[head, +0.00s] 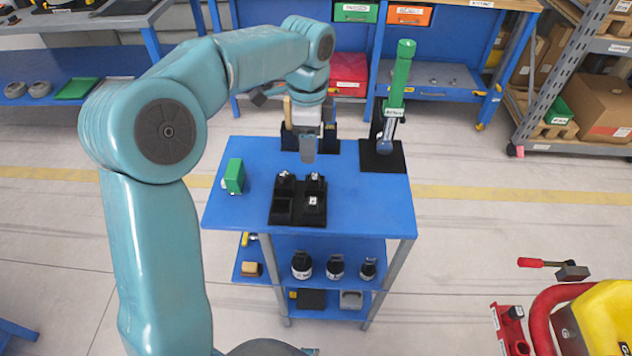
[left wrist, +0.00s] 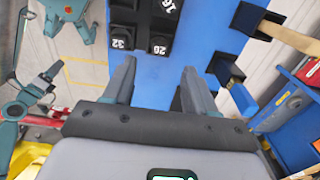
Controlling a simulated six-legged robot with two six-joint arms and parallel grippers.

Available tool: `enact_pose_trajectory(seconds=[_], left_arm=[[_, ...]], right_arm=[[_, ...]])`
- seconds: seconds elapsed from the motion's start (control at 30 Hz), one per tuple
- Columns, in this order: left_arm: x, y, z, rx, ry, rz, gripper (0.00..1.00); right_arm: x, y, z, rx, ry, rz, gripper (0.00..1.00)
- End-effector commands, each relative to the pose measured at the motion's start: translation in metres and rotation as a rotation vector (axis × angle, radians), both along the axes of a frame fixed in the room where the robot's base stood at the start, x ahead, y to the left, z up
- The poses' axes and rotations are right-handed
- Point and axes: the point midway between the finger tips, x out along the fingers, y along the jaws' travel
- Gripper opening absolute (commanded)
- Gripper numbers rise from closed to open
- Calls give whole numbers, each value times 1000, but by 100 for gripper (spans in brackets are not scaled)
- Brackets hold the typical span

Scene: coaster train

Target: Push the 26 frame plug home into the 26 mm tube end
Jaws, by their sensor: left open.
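The black plug tray (head: 283,213) sits on the blue cart top. Small plugs stand in three of its pockets; the near left pocket looks empty. In the left wrist view the number 26 (left wrist: 158,48) shows beside 32 (left wrist: 121,42) on the dark tray area. A tall green tube (head: 400,78) stands slightly tilted in a black stand at the back right of the cart; its size label is too small to read. My left gripper (head: 307,152) points down beyond the tray, open and empty. Its two fingers also show apart in the left wrist view (left wrist: 157,95). My right gripper is not in view.
A green block (head: 235,176) stands at the cart's left. Black holders, one with a wooden handle (head: 287,110), stand at the back edge near my left gripper. The right front of the cart top (head: 370,205) is clear. Bottles (head: 302,265) stand on the shelf below.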

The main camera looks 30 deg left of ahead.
Motion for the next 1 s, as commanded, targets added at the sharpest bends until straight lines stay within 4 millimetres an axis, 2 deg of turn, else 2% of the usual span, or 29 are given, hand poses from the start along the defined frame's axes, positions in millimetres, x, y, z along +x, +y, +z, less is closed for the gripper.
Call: enact_pose_trajectory(seconds=[0.03, 0.1, 0.37, 0.6, 0.9, 0.97, 1.0], left_arm=[[-1, -1, -13, 0, 4, -1, 56], [0, -1, -24, 0, 4, -1, 56], [3, -2, -46, 0, 4, -1, 56], [7, -3, -83, -1, 3, 0, 56], [8, -3, -90, -1, 1, 0, 56], [8, -3, -90, -1, 1, -1, 40], [8, -3, -89, -1, 1, 0, 27]], right_arm=[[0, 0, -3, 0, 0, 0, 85], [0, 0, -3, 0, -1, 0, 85], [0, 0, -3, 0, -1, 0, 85], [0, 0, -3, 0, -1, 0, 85], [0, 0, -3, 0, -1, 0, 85], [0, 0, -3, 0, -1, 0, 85], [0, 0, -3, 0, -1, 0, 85]])
